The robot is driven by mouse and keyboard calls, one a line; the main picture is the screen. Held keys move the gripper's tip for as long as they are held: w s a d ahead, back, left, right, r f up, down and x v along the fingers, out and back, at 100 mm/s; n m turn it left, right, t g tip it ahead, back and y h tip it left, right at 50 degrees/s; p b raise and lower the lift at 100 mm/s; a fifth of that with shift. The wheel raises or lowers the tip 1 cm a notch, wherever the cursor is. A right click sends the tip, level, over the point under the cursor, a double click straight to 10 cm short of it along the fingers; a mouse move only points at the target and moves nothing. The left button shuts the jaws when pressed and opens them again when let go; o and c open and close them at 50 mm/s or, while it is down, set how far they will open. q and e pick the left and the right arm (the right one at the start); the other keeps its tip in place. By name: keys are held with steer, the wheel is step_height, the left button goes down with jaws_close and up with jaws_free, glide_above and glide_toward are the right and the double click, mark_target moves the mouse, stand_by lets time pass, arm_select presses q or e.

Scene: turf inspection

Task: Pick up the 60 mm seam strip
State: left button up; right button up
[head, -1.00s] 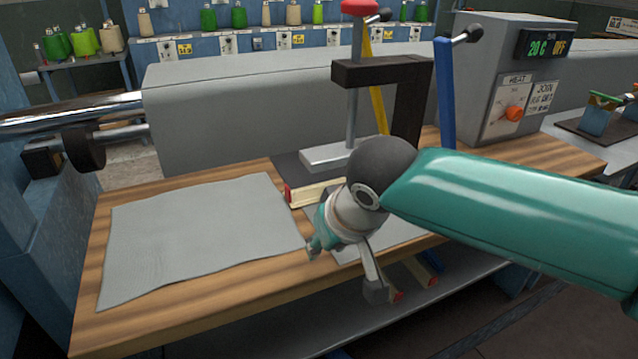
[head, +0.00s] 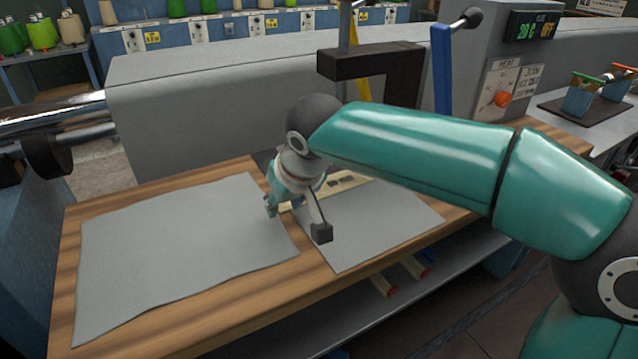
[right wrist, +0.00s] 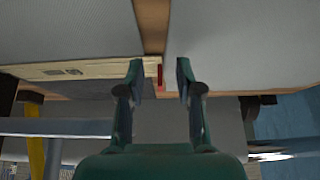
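A cream strip with dark print marks (head: 345,185) lies at the back of the right grey sheet in the head view; its left end is hidden behind my gripper. In the right wrist view the strip (right wrist: 70,69) has a red end, seen between the fingertips. I cannot read a size on it. My right gripper (head: 296,219) is open and empty, with its fingers spread over the gap between the two sheets. In the right wrist view the open gripper (right wrist: 160,72) has its left finger overlapping the strip's end; I cannot tell the height between them. My left gripper is out of view.
A left grey sheet (head: 170,250) and a right grey sheet (head: 385,225) lie on the wooden table (head: 130,325). More red-ended strips (head: 385,286) sit on the shelf below. A dark press frame (head: 375,65) and a heat control box (head: 505,70) stand behind.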

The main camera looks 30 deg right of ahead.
steer(key=w, duration=0.3)
steer(key=w+f, duration=0.1)
steer(key=w, duration=0.1)
steer(key=shift+w+a, duration=0.1)
steer(key=shift+w+f, duration=0.1)
jaws_close()
